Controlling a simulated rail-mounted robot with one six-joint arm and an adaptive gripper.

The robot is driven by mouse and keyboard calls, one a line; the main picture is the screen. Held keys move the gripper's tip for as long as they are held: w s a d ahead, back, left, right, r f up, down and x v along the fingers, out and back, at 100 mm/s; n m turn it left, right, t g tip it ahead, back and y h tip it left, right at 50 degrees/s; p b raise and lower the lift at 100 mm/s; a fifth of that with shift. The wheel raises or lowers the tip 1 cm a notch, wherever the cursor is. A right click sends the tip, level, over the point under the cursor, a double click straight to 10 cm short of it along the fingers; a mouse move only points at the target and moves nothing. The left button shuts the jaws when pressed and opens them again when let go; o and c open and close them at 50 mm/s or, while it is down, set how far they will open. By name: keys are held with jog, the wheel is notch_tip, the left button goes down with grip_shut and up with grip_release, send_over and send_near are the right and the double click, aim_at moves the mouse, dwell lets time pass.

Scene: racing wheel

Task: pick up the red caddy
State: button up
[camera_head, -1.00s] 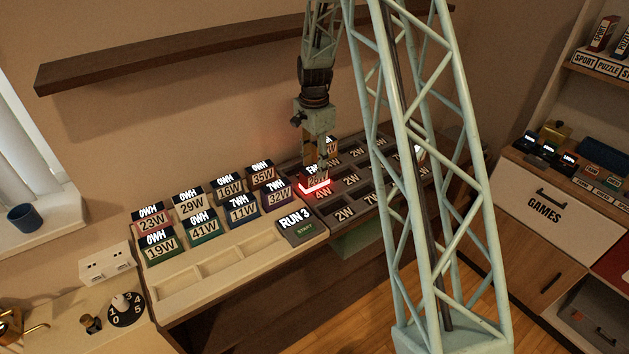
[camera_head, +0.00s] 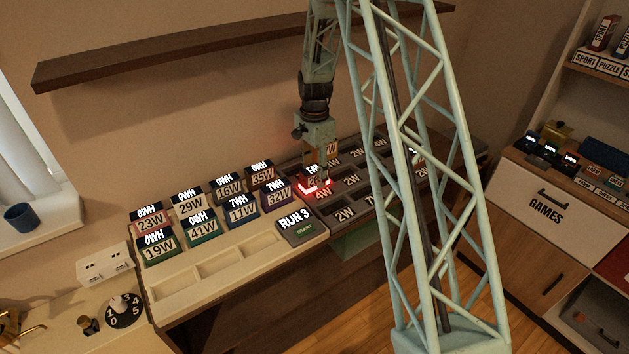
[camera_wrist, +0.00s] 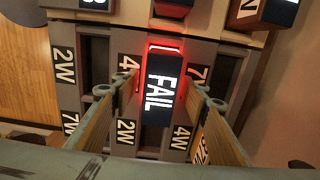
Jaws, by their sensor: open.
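A caddy with a black top reading FAIL (camera_wrist: 161,88) sits in a slot of the dark grey rack (camera_head: 343,212), edged by a glowing red light. The glow tints it, so its body colour is hard to tell. It also shows in the head view (camera_head: 313,184), partly hidden by my gripper (camera_head: 318,170). My gripper is open and points down over this caddy. In the wrist view its two fingers (camera_wrist: 158,98) stand on either side of the caddy, with gaps visible. A reddish caddy marked 23W (camera_head: 150,219) stands at the far left of the cream tray (camera_head: 190,283).
Several other caddies, such as 32W (camera_head: 277,196), stand in rows in the cream tray; its front slots are empty. A RUN 3 START button (camera_head: 296,228) lies close to the FAIL caddy. A wall shelf (camera_head: 200,50) runs above. A GAMES cabinet (camera_head: 545,208) stands right.

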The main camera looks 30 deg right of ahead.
jog(key=c, duration=1.2)
jog(key=shift+o, duration=0.2)
jog(key=shift+r, duration=0.15)
jog(key=shift+r+p, duration=1.05)
jog(key=shift+r, duration=3.85)
